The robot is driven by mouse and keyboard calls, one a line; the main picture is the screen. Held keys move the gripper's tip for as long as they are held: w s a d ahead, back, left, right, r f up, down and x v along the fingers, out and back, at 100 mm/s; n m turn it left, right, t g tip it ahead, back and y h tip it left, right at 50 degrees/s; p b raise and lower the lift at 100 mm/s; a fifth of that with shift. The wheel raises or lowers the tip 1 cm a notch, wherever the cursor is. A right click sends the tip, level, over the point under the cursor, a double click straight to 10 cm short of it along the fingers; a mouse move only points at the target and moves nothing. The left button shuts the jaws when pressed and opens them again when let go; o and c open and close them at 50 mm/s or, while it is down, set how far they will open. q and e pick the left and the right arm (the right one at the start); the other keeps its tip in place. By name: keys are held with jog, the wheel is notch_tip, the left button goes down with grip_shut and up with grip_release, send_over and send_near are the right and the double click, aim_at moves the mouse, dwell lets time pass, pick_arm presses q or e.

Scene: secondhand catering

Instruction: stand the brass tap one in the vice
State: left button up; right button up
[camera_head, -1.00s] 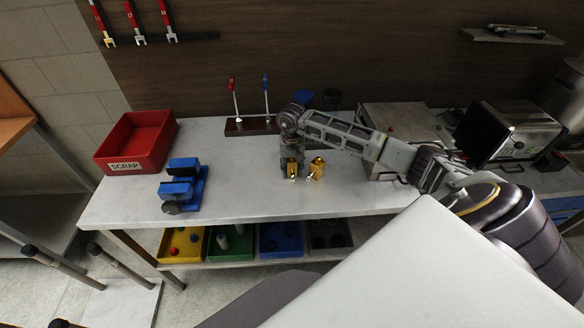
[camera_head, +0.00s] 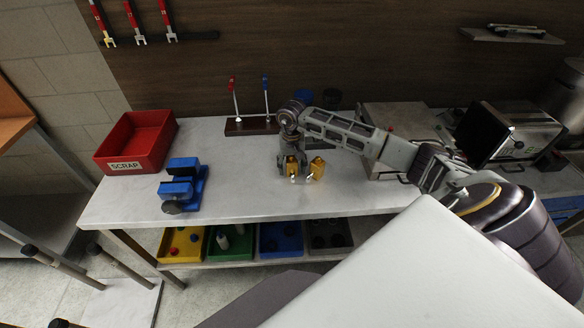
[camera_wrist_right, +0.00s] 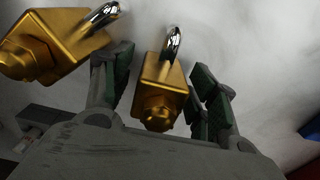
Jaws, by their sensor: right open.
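Two brass blocks with chrome spouts stand close together on the pale bench. One brass tap (camera_head: 291,166) lies between the open fingers of my right gripper (camera_head: 293,168). In the right wrist view this tap (camera_wrist_right: 160,92) sits between the green-padded fingers (camera_wrist_right: 160,85), with a gap on its right; contact on the left is unclear. The other brass tap (camera_head: 317,168) stands just to the right, and shows outside the fingers at upper left in the right wrist view (camera_wrist_right: 50,45). The blue vice (camera_head: 183,186) stands empty at the bench's left. My left gripper is not in view.
A red scrap bin (camera_head: 137,143) is at the back left. A dark stand with a red and a blue lever (camera_head: 250,126) is behind the gripper. Coloured bins (camera_head: 255,240) sit on the lower shelf. The bench between vice and taps is clear.

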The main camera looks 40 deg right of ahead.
jog(key=shift+r+b, duration=1.2)
jog(key=shift+r, duration=4.35)
jog(key=shift+o, duration=0.5)
